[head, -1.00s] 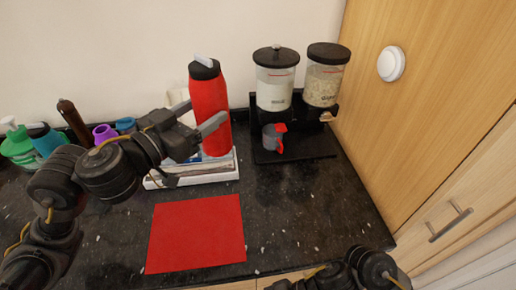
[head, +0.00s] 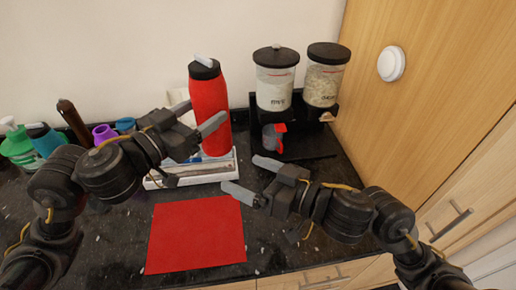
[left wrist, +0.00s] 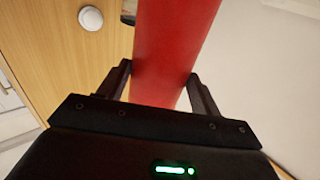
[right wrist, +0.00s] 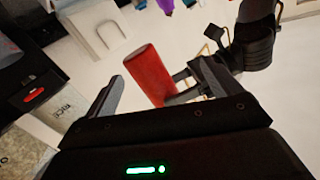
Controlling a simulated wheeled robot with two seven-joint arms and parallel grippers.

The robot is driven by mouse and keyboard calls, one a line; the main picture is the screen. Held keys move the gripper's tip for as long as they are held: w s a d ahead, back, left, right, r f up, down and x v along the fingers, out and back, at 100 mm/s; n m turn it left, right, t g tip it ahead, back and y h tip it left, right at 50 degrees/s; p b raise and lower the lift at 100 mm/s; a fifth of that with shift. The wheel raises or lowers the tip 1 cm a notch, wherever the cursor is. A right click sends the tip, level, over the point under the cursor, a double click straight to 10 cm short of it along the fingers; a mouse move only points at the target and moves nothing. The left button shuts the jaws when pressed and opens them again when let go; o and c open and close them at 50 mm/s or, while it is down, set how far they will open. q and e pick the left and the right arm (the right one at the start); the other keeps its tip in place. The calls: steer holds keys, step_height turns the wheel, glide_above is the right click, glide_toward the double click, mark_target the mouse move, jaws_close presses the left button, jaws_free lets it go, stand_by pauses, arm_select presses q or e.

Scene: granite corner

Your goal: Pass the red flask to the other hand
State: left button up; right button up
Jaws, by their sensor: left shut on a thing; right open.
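The red flask (head: 210,108) with a black cap and grey spout is upright in the head view, in front of the back wall. My left gripper (head: 205,125) is shut on its body from the left; the left wrist view shows the red body (left wrist: 172,50) between the fingers. My right gripper (head: 246,176) is open and empty, to the right of and below the flask, fingers pointing left. The right wrist view shows the flask (right wrist: 149,73) beyond the open fingers, apart from them.
A white tray (head: 222,177) lies under and behind my left gripper. A red mat (head: 197,235) lies on the dark granite counter. Two dispensers (head: 275,85) and a grey cup with red (head: 272,138) stand right. Bottles (head: 18,145) crowd the left; a wooden cabinet (head: 440,110) bounds the right.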

mark_target(212, 114)
step_height(212, 114, up, 4)
steer(key=w+d+n+t, duration=0.2)
steer(key=w, duration=0.1)
steer(key=x, duration=1.2)
steer(key=shift+a, duration=0.1)
steer(key=shift+r, duration=0.1)
steer(key=c, duration=1.2)
arm_select(q)
steer(key=o, duration=1.3)
arm_select(e)
steer(key=shift+c, duration=0.6)
arm_select(q)
steer(key=shift+r, duration=0.1)
steer(key=shift+d+r, duration=0.1)
steer(key=shift+r, duration=4.85)
